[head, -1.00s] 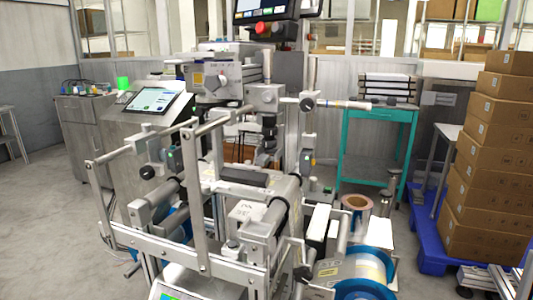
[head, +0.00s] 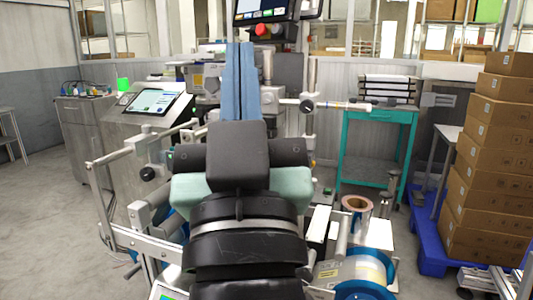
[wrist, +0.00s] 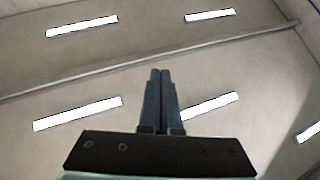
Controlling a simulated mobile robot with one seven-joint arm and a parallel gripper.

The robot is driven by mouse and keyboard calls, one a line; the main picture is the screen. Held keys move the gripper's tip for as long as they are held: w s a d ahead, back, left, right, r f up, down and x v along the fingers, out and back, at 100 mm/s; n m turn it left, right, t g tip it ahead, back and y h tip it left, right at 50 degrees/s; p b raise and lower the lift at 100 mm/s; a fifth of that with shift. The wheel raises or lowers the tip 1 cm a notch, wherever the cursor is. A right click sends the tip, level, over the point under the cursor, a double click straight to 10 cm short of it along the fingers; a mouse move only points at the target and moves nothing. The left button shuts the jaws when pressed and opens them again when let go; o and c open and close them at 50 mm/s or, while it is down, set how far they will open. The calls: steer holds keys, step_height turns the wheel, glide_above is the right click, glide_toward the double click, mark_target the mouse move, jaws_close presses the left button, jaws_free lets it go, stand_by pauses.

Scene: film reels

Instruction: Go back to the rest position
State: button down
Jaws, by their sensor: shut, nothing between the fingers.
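My gripper (head: 240,82) stands upright in the middle of the head view, with its two blue fingers side by side and pointing up. It is shut and empty. In the wrist view my gripper (wrist: 160,75) points at the ceiling, and nothing is between the fingers. My black wrist and arm cover much of the machine (head: 150,260) behind them.
A teal table (head: 375,115) stands behind on the right. Stacked cardboard boxes (head: 490,170) rest on a blue pallet (head: 432,235) at far right. Film reels (head: 365,270) sit low at right. A console with a screen (head: 153,102) is at left. Floor at far left is clear.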

steer(key=s+d+r+m+t+h, duration=0.2)
steer(key=s+d+r+h, duration=0.1)
steer(key=s+r, duration=0.25)
step_height(320, 180, up, 24)
steer(key=p, duration=2.5)
steer(key=shift+w+a+g+y, duration=0.25)
steer(key=shift+a+g+y, duration=0.05)
steer(key=shift+a+y, duration=0.15)
